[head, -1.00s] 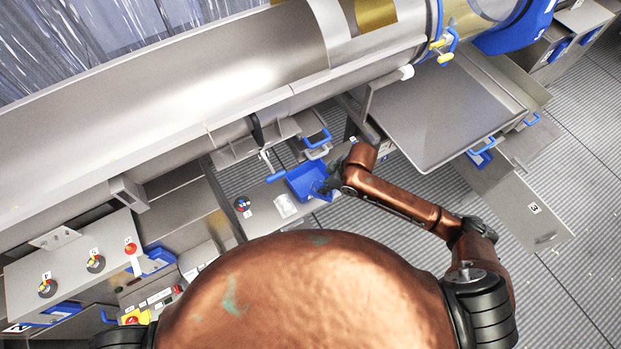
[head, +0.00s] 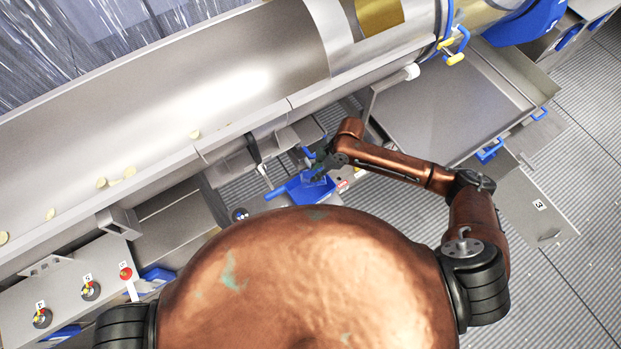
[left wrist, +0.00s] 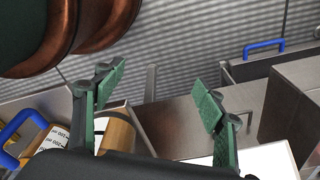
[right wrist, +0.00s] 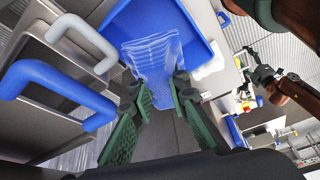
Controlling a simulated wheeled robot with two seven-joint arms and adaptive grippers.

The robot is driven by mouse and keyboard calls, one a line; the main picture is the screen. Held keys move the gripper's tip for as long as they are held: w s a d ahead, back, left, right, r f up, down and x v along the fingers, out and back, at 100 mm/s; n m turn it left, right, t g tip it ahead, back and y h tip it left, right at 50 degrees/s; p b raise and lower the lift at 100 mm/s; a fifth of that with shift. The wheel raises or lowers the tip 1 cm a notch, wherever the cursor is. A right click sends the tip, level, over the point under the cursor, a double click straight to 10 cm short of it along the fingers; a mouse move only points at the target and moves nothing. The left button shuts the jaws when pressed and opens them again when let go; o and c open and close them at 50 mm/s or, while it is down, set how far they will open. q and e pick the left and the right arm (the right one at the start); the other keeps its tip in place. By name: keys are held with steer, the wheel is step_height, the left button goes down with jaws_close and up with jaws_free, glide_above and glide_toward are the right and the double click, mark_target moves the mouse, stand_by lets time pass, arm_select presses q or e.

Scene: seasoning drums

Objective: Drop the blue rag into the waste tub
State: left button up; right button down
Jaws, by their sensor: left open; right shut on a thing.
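In the head view my right gripper (head: 325,162) is over the blue tub (head: 308,195), with the rag (head: 313,174) partly hidden by the fingers. My left gripper (left wrist: 160,92) is open and empty in the left wrist view, over steel surfaces.
A long steel trough (head: 150,120) with several pale chips crosses the head view. Blue (right wrist: 55,85) and grey (right wrist: 82,38) handles are close to the left of my right gripper. A control panel (head: 75,285) is at lower left.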

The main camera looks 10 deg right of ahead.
steer(key=shift+w, duration=0.3)
steer(key=shift+w+a+f, duration=0.1)
steer(key=shift+w+f, duration=0.05)
steer(key=f+b, duration=0.2)
steer(key=b, duration=0.1)
steer(key=shift+s+d+f, duration=0.2)
steer(key=shift+f, duration=0.1)
step_height(320, 180, down, 3)
steer(key=b, duration=0.3)
steer(key=shift+w, duration=0.1)
arm_select(q)
step_height(320, 180, down, 7)
steer(key=s, duration=0.2)
steer(key=shift+s+a+r, duration=0.15)
steer(key=shift+s+r, duration=0.05)
arm_select(e)
steer(key=c, duration=1.8)
jaws_free()
steer(key=shift+o, duration=0.2)
